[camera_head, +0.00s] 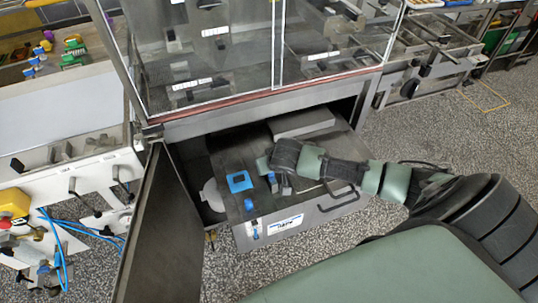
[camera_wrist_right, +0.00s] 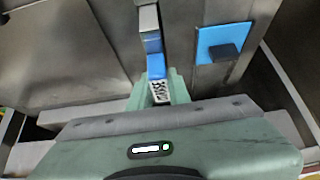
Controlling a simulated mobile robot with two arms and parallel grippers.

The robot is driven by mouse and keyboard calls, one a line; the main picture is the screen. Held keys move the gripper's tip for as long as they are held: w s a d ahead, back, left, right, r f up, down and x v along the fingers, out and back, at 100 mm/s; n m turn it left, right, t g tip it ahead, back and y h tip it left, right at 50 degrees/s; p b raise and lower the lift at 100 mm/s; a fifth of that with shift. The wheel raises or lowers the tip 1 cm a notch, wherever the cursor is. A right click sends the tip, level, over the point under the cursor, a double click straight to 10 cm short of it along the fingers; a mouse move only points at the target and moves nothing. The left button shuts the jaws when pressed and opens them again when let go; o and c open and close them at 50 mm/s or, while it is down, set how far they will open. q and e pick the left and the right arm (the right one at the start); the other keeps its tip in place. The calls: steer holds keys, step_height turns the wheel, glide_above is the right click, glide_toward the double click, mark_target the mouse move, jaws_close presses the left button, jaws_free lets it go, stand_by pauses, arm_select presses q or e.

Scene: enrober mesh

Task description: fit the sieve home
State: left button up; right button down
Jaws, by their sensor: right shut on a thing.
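My right gripper (camera_head: 275,183) reaches over the pulled-out metal tank unit (camera_head: 325,205) under the machine. In the right wrist view, my right gripper (camera_wrist_right: 156,88) is shut on a blue handle (camera_wrist_right: 154,66) with a checkered tag at its end and a grey metal piece at its far end. This looks like the sieve's handle; the sieve's mesh cannot be made out. A blue square plate (camera_head: 239,181) with a dark block on it lies on the unit's top, left of the gripper. The plate also shows in the right wrist view (camera_wrist_right: 213,36). My left gripper is not in view.
An open cabinet door (camera_head: 160,235) stands left of the unit. A blue knob (camera_head: 249,205) is on the unit's front left, and a bar handle (camera_head: 340,196) is at its front right. The clear-panelled machine (camera_head: 235,55) rises behind. Speckled floor is free at right.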

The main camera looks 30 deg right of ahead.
steer(key=shift+f+b, duration=0.65)
steer(key=shift+f, duration=1.3)
steer(key=c, duration=1.3)
jaws_free()
steer(key=shift+o, duration=0.2)
